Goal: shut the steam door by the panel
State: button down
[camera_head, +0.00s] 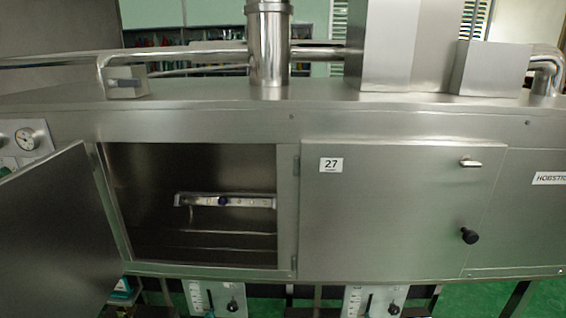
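The steam door (60,238) stands open at the left of the opening. It is a flat grey steel panel that swings out toward me from its right edge, and its left part runs out of the picture. The chamber opening (200,170) beside it is dark, with a perforated metal bar (245,201) inside. A second door (385,210) on the right, with a "27" label (331,165), is shut; it has a small metal latch (470,162) and a black knob (469,236). My gripper is not in view.
A dial gauge (27,138) sits on the machine front at the far left. A vertical steel pipe (268,45) and boxy ducts (392,45) rise from the machine top (200,98). Flow meters (213,298) and valves hang below the doors. Green floor (540,300) shows at the lower right.

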aim_at(60, 257)
jog(key=j+u, duration=0.1)
jog(key=j, duration=0.5)
jog(key=i+j+u, duration=0.1)
jog(key=j, duration=0.55)
jog(key=j+u, duration=0.1)
jog(key=j, duration=0.5)
jog(key=i+j+u, duration=0.1)
jog(key=j, duration=0.5)
jog(key=i, duration=0.05)
